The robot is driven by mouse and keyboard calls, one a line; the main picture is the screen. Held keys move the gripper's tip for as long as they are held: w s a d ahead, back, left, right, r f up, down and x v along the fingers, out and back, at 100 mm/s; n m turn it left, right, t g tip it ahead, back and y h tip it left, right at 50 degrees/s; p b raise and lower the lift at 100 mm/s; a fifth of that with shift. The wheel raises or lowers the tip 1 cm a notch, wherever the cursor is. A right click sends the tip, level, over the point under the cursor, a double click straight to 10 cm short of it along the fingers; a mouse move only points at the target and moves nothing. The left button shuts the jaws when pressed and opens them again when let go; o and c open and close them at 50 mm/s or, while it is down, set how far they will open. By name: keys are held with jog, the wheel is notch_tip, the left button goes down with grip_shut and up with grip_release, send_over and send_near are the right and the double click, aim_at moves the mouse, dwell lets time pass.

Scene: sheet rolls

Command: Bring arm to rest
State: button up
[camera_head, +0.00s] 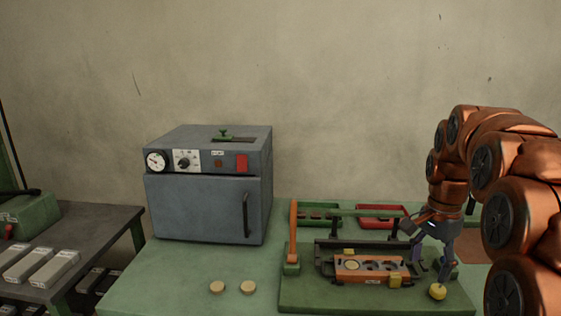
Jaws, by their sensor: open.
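My orange arm comes in from the right side of the head view and bends down over the workbench. My gripper (440,262) points downward at the right end of the fixture, close to a small yellow knob (437,291). It is open, and I see nothing held between its fingers. I cannot tell whether a finger touches the yellow knob. The orange fixture plate (368,268) with round openings lies just left of my gripper, on a dark green base board (310,296).
A grey oven (205,208) with its door shut stands at the left of the bench (170,275). An upright orange lever (293,235), a green tray (319,209) and a red tray (382,211) are near the fixture.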

jog(key=s+a+f+n+p, duration=0.1)
jog(key=s+a+n, duration=0.3)
jog(key=s, duration=0.6)
jog(key=s+a+f+n+p, duration=0.1)
jog(key=s+a+n+p, duration=0.2)
jog(key=s, duration=0.7)
jog(key=s+a+f+n+g+p, duration=0.1)
jog(key=s+a+n+p, duration=0.1)
jog(key=s+a+n, duration=0.4)
jog(key=s, duration=0.4)
jog(key=shift+a+f, duration=0.2)
jog(key=shift+a, duration=0.15)
